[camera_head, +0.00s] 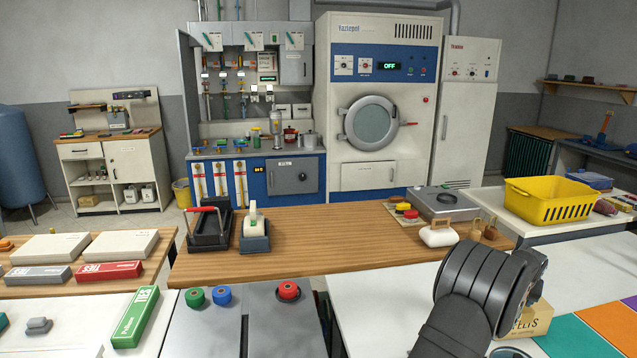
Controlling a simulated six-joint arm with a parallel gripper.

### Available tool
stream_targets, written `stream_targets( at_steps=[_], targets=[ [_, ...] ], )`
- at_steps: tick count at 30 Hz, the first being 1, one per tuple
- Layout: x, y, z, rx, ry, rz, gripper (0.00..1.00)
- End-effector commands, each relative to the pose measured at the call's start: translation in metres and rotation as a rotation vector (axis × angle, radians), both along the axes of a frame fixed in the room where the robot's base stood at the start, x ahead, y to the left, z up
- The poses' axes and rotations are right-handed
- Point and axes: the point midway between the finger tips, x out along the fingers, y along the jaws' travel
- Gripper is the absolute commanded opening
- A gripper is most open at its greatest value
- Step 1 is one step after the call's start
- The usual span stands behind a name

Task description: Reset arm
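My dark grey arm (474,287) rises from the bottom edge at the lower right and bends at a ribbed, rounded joint. It stands in front of the white counter and partly covers a cardboard box (535,319) with lettering on it. A rounded part of the arm points right, toward the box. My gripper's fingers do not show, so I cannot see whether they hold anything.
A yellow basket (548,203) stands at right. Red, blue and green buttons (222,294) are in front. The wooden counter's middle is clear.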

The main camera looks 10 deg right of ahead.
Motion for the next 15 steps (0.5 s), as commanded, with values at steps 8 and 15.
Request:
stream_targets(
  at_steps=[8,15],
  targets=[
    [-0.0004,0.0003,0.0068,0.001,0.001,0.000,0.70],
    [-0.0005,0.0005,0.0051,0.001,0.001,0.000,0.70]
  ],
)
